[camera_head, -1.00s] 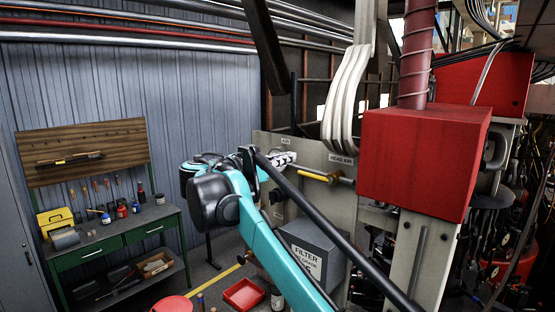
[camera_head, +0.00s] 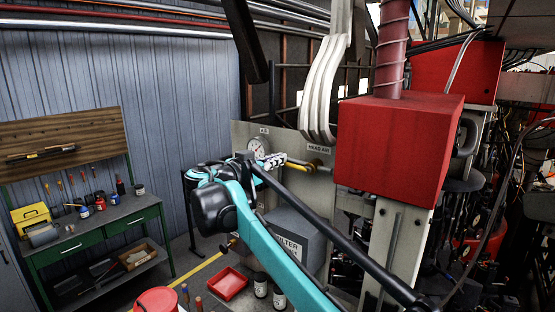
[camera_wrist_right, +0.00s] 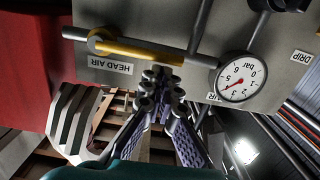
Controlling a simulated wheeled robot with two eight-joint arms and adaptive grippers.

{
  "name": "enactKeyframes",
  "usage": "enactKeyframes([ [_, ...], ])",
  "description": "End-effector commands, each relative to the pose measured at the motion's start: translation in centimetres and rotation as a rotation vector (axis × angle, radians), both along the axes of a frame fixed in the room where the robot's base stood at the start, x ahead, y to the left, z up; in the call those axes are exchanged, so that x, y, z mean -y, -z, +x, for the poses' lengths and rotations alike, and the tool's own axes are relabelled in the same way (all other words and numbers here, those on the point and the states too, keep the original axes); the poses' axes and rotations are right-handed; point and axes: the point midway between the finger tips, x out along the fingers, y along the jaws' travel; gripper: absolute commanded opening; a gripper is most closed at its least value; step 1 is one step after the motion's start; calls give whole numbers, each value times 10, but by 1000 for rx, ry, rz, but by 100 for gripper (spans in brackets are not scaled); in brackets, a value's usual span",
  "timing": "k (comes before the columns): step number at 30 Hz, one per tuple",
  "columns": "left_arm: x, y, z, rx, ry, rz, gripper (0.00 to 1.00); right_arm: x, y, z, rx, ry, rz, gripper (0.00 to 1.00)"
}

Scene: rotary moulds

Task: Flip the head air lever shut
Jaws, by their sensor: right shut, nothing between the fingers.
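The head air lever (camera_head: 299,166) is a yellow handle on a valve at the grey panel, below the HEAD AIR label. In the right wrist view the lever (camera_wrist_right: 140,52) lies roughly along the pipe, its free end reaching toward the gauge. My right gripper (camera_head: 275,160) is shut and empty at the lever's free end. In the right wrist view its fingertips (camera_wrist_right: 162,80) are just beside that end; I cannot tell whether they touch. My left gripper is not in view.
A pressure gauge (camera_head: 258,148) sits on the panel close to my right gripper. A red box (camera_head: 400,145) and pale curved hoses (camera_head: 322,90) stand to the right of the valve. A filter box (camera_head: 296,238) is below. A workbench (camera_head: 90,232) stands at the left.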

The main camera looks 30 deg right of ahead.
Motion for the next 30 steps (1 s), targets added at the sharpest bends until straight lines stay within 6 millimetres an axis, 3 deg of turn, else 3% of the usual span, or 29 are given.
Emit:
enactKeyframes([
  [19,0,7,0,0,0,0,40,-1,12,3,-124,-1,-51,0],
  [30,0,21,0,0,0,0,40,-1,37,2,-394,0,-163,0],
])
